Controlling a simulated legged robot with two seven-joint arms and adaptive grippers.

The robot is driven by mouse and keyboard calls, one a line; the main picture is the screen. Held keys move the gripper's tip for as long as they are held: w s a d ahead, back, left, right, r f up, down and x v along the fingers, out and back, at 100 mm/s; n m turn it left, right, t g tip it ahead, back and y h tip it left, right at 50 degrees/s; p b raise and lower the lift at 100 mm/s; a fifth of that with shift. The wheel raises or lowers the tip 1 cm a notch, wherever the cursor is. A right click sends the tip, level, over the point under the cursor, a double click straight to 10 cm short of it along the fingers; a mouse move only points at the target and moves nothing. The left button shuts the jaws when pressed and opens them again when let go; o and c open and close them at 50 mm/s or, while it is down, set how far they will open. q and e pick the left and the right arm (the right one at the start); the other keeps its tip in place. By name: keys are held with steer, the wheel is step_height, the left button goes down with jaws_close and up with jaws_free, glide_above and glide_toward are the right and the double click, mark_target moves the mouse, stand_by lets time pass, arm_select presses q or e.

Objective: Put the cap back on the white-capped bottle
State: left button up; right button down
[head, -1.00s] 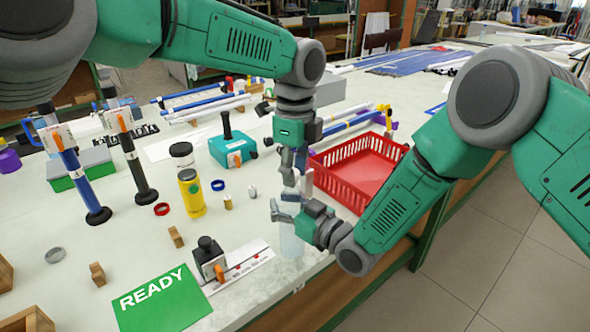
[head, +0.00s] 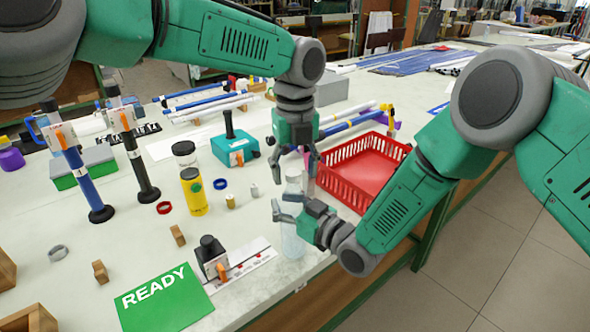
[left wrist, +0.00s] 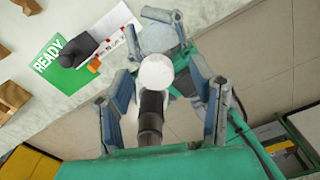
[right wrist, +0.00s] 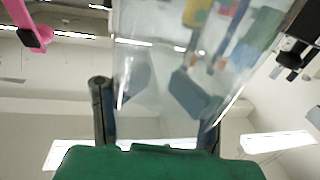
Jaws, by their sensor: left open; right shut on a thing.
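The clear bottle (head: 292,243) stands upright near the table's front edge, and my right gripper (head: 284,210) is shut on it. The bottle fills much of the right wrist view (right wrist: 180,65). A white cap (left wrist: 156,72) shows at the bottle's top in the left wrist view; it looks seated on the neck, but I cannot tell how tightly. My left gripper (head: 294,162) is open just above the bottle. In the left wrist view its fingers are spread on either side of the cap, apart from it.
A red basket (head: 345,188) is right behind the bottle. A yellow bottle (head: 194,195), a blue ring (head: 220,184) and a black-knobbed fixture (head: 211,255) stand to the left. A green READY card (head: 165,300) lies at the front.

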arm_select(q)
step_height(320, 180, up, 12)
arm_select(e)
steer(key=shift+d, duration=0.1)
arm_select(q)
steer(key=shift+d, duration=0.1)
arm_select(e)
steer(key=c, duration=0.6)
jaws_free()
arm_select(q)
steer(key=shift+f, duration=0.1)
arm_select(e)
steer(key=v, duration=1.2)
steer(key=shift+w, duration=0.1)
